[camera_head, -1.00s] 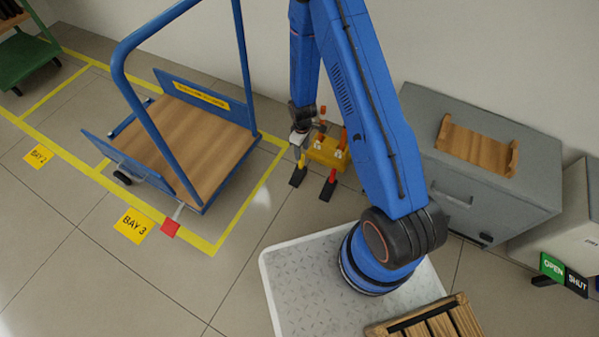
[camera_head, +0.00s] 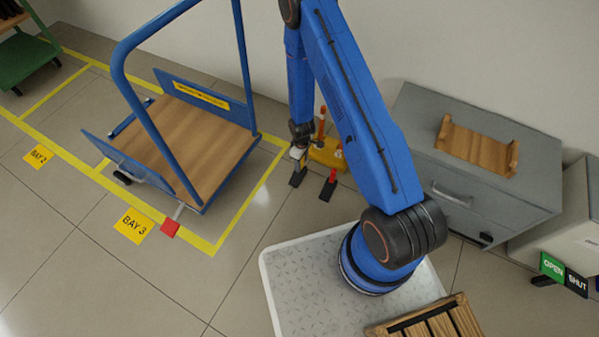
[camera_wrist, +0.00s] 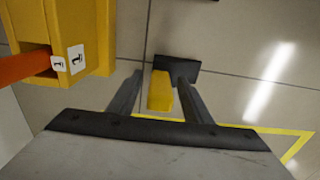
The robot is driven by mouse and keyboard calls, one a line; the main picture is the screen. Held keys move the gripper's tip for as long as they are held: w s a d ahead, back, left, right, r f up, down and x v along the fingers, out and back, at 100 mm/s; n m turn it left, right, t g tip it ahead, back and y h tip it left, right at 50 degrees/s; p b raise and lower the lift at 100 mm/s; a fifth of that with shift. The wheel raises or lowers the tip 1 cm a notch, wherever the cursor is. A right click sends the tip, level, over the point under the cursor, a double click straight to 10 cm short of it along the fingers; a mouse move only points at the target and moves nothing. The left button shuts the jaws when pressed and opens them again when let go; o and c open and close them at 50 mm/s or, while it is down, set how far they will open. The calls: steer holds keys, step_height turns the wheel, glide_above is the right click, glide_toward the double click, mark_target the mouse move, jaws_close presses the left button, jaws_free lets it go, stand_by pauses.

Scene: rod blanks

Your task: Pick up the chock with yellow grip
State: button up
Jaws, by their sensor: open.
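The chock with yellow grip stands on the floor; its dark foot (camera_head: 297,178) shows below my gripper (camera_head: 298,156) in the head view, where its grip is mostly hidden. In the wrist view its yellow grip (camera_wrist: 160,91) rises between the two open fingers of my gripper (camera_wrist: 157,92). A finger is on either side of the grip; I cannot tell if either touches it. A second chock with a red grip (camera_head: 331,180) stands just to the right.
A yellow stand (camera_head: 327,154) with an orange handle is close beside the chocks; it also shows in the wrist view (camera_wrist: 88,35). A blue trolley (camera_head: 185,140) is to the left. A grey cabinet (camera_head: 490,195) stands to the right. Floor in front is clear.

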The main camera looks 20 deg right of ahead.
steer(key=shift+f, duration=0.45)
steer(key=shift+c, duration=0.3)
jaws_close()
